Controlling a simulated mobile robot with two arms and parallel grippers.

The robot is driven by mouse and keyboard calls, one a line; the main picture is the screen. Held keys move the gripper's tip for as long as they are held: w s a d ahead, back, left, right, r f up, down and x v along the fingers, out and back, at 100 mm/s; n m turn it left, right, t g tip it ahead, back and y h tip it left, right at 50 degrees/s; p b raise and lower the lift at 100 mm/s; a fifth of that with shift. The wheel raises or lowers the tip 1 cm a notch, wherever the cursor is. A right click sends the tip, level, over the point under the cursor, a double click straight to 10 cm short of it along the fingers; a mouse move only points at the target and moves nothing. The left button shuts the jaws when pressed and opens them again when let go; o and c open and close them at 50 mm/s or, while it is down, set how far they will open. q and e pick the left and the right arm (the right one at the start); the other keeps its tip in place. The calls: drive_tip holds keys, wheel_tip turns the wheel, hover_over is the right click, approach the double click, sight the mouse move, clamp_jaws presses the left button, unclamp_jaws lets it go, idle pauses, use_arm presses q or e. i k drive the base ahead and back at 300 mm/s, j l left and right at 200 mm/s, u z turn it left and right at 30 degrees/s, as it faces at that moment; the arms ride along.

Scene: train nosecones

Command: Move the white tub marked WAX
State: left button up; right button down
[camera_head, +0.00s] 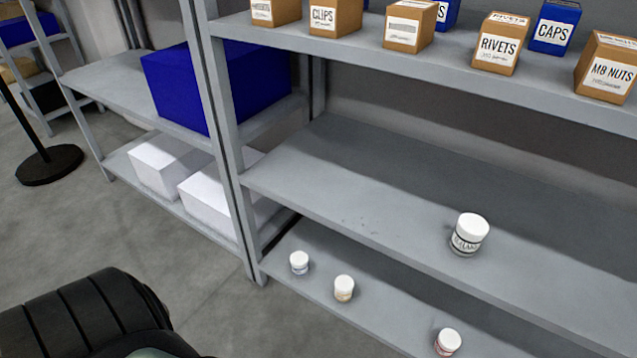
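A larger white-lidded tub (469,235) stands upright on the middle shelf at the right; its dark-banded label is not clearly readable. Three smaller white tubs stand on the lower shelf: one at the left (299,263), one beside it (344,288), and one at the bottom right (448,342). Their labels are too small to read, so I cannot tell which tub is marked WAX. Neither of my grippers shows in this view.
The middle shelf (330,170) is bare left of the larger tub. Above it, the upper shelf (375,62) holds several orange boxes, including RIVETS (499,45), and blue boxes. A shelf post (222,130) separates this bay from one with a blue bin (180,88) and white boxes (165,165).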

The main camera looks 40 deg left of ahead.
sight(344, 284)
drive_tip(key=u, duration=0.95)
